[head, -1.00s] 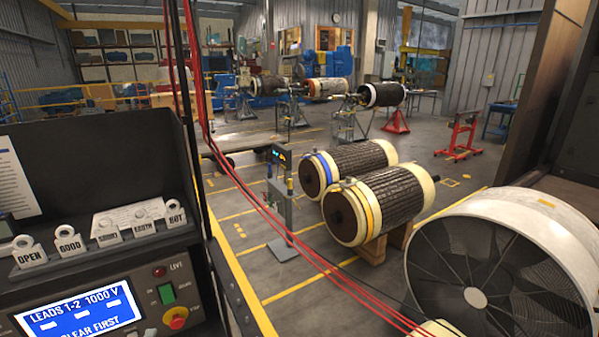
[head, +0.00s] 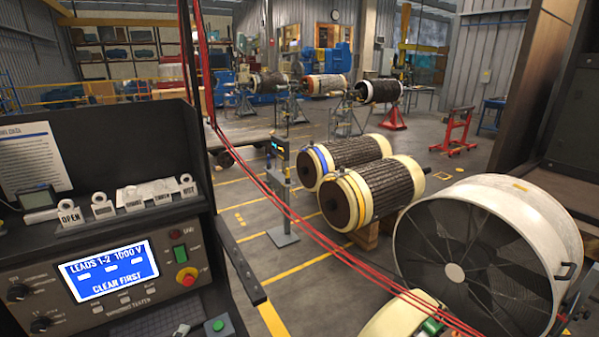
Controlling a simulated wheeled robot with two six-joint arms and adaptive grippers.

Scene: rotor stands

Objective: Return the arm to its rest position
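Neither of my arms nor grippers shows in the head view, so I cannot tell their pose or what they hold. Two rotors lie side by side on the floor. The nearer rotor (head: 385,203) has a yellow band and rests on a wooden block (head: 366,236). The farther rotor (head: 352,153) has a blue band. The test console (head: 130,235) stands at the left.
A large drum fan (head: 480,255) stands at the lower right. Red cables (head: 290,212) run across the view from upper left to lower right. A grey post stand (head: 281,195) stands left of the rotors. A red stand (head: 456,131) is farther back. Marked floor between is open.

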